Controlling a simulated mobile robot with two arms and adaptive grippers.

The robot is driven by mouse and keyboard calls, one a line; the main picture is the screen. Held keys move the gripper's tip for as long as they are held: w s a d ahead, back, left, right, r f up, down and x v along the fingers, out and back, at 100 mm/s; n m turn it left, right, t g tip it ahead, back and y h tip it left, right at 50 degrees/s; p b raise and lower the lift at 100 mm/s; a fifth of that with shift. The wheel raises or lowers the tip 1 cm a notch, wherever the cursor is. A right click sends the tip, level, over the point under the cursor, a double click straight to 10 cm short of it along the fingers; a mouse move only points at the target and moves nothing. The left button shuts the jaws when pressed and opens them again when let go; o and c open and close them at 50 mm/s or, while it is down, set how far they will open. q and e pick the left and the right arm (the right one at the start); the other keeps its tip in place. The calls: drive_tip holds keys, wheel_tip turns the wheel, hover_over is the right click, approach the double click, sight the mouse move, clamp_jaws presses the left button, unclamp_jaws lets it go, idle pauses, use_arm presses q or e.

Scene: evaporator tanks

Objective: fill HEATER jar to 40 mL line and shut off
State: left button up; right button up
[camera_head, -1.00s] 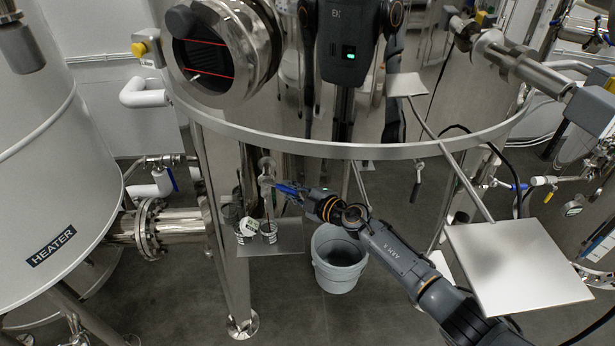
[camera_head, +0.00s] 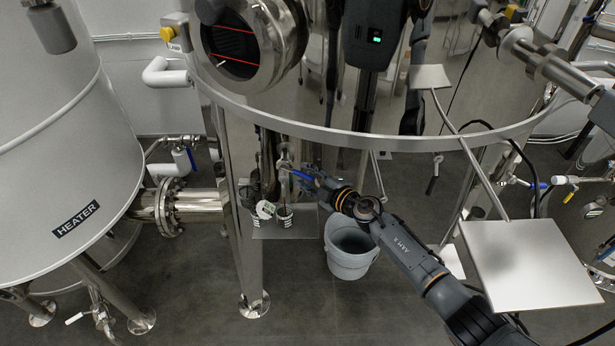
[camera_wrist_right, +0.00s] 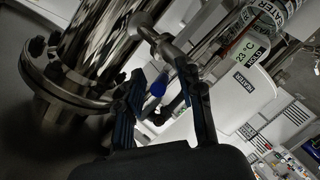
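The small HEATER jar shows in the right wrist view (camera_wrist_right: 268,18) at the upper right, with part of its label and a 23 °C display (camera_wrist_right: 248,52) near it. In the head view, small jars (camera_head: 285,217) stand on a metal shelf (camera_head: 285,233) under the middle tank. Their fill level is too small to read. A valve with a blue handle (camera_head: 301,174) is above them. My right gripper (camera_head: 307,180) is at that handle. In the wrist view its fingers (camera_wrist_right: 163,80) are apart, with the blue handle tip (camera_wrist_right: 157,86) between them; I cannot tell contact. My left gripper is not seen.
The white HEATER tank (camera_head: 75,220) stands at the left, with a flanged pipe (camera_head: 195,203) beside it. A grey bucket (camera_head: 350,248) is on the floor below my right arm. A bare metal plate (camera_head: 525,268) is at the right. The floor at front centre is clear.

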drive_tip(key=shift+s+d+r, duration=0.1)
drive_tip(key=shift+s+d, duration=0.2)
drive_tip(key=shift+d, duration=0.1)
drive_tip(key=v, duration=1.1)
